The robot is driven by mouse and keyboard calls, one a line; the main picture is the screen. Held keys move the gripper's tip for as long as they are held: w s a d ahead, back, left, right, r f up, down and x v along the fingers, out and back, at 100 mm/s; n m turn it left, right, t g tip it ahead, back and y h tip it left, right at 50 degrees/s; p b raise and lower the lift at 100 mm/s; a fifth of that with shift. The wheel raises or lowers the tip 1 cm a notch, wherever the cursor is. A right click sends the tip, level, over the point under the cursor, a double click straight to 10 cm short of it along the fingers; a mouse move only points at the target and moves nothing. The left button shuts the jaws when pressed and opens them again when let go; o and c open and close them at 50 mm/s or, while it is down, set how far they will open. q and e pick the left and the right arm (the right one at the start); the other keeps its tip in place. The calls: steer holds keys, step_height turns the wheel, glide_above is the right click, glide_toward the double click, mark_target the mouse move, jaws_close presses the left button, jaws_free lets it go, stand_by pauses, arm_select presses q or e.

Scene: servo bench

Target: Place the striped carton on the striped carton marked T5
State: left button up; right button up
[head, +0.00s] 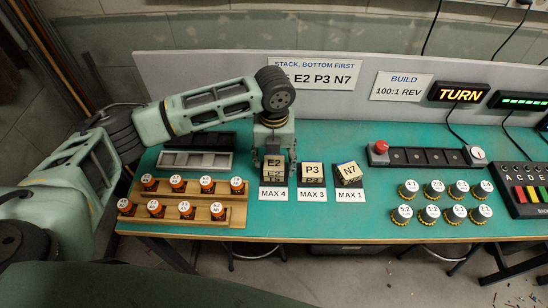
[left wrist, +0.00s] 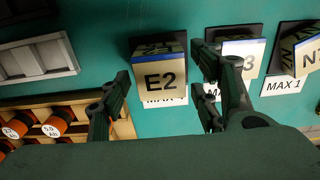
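A carton marked E2 (head: 273,163) stands on a dark pad behind the MAX 4 label; it also shows in the left wrist view (left wrist: 161,80), with a blue band along one edge. My left gripper (head: 273,152) is over it, pointing down. In the left wrist view its fingers (left wrist: 164,80) are spread, one on each side of the E2 carton, with gaps showing. A carton marked P3 (head: 312,170) and a turned carton marked N7 (head: 348,171) stand to the right. I see no carton marked T5. My right gripper is not in view.
Knobs (head: 430,213) stand at the right. The stack sign (head: 318,75) is partly hidden by my arm. Bench between N7 and the knobs is clear.

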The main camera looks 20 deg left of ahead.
mark_target(274, 162)
arm_select(q)
steer(key=shift+r, duration=0.1)
step_height(274, 162, up, 12)
steer(key=b, duration=0.2)
stand_by(0.5)
stand_by(0.4)
